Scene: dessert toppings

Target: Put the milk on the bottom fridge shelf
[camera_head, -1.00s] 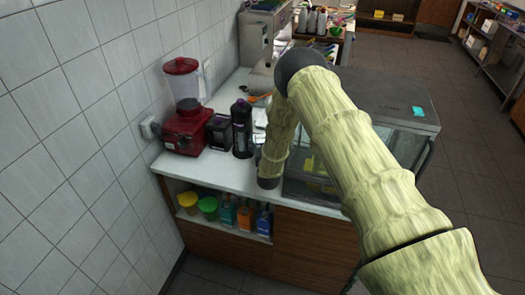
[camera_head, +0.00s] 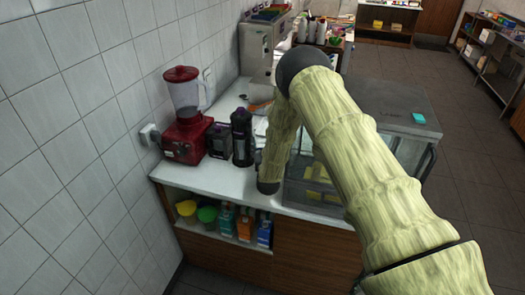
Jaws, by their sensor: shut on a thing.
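My gripper is not clearly visible; my pale green arm bends down over the counter and its far end hides what lies beyond. No milk can be made out for certain. Several cartons, among them a teal one (camera_head: 226,219), an orange one (camera_head: 245,224) and a blue one (camera_head: 264,230), stand on the open shelf under the counter. A glass-sided case (camera_head: 318,192) with yellow things inside stands on the right of the counter, partly hidden by my arm. I cannot tell whether it is the fridge.
A red blender (camera_head: 186,120), a dark box (camera_head: 220,140) and a black bottle (camera_head: 242,137) stand along the left of the white counter (camera_head: 205,178). Floor at the right (camera_head: 475,160) is clear.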

